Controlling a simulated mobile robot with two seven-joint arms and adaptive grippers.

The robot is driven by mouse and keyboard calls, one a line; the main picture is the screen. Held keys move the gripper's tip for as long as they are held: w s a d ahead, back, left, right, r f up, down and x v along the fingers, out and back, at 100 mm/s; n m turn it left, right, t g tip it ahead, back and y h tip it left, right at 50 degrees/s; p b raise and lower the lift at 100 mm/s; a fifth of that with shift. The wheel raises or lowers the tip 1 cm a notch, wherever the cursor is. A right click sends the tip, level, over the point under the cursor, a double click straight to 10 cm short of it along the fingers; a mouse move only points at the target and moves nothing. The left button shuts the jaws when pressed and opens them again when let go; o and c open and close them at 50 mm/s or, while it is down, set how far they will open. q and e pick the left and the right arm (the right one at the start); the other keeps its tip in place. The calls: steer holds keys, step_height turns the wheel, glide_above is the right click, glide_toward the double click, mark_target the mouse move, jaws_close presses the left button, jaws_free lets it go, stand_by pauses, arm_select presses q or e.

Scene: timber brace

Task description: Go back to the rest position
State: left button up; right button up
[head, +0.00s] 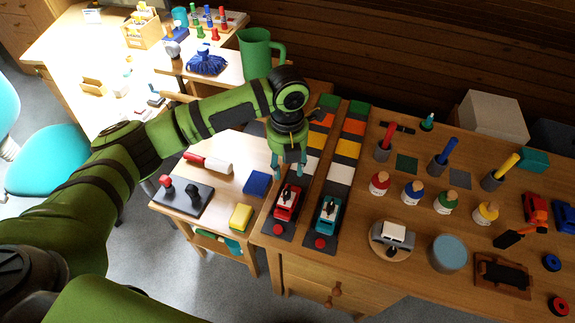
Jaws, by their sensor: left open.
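My left gripper (289,168) hangs at the end of my green arm, pointing down with its fingers apart and nothing seen between them. It is just above a dark strip that carries a red toy vehicle (287,203). Whether the fingers touch anything below cannot be told. A teal toy vehicle (327,214) stands on the parallel strip (343,172) to the right, apart from the gripper. My right gripper does not show.
The wooden workbench (390,270) also holds colored bottles, upright cylinders, a silver toy car (392,236) and a blue-grey round container (448,253). A green mug (256,55) stands behind my forearm. A low table (225,222) with a yellow block (241,217) lies left.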

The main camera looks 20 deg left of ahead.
arm_select(q)
steer(key=shift+f, duration=0.1)
steer(key=s+d+f+n+t+h, duration=0.1)
steer(key=s+d+f+n+h, duration=0.15)
steer(key=s+d+n, duration=0.35)
steer(key=s+d+f+n+t+h, duration=0.1)
steer(key=s+d+f+n, duration=0.3)
steer(key=n, duration=0.4)
steer(key=s+a+f+n+t+y, duration=0.2)
steer(key=s+a+f+n+y, duration=0.1)
steer(key=s+a+n, duration=1.4)
step_height(320, 180, down, 22)
steer(key=w+d+f+n+g, duration=0.1)
steer(key=w+d+n+g, duration=0.1)
steer(key=n, duration=0.1)
steer(key=s+a+f+g+b, duration=0.1)
steer(key=s+a+f, duration=0.2)
steer(key=s+f, duration=1.2)
steer(key=shift+s+a, duration=0.15)
steer(key=shift+s, duration=0.25)
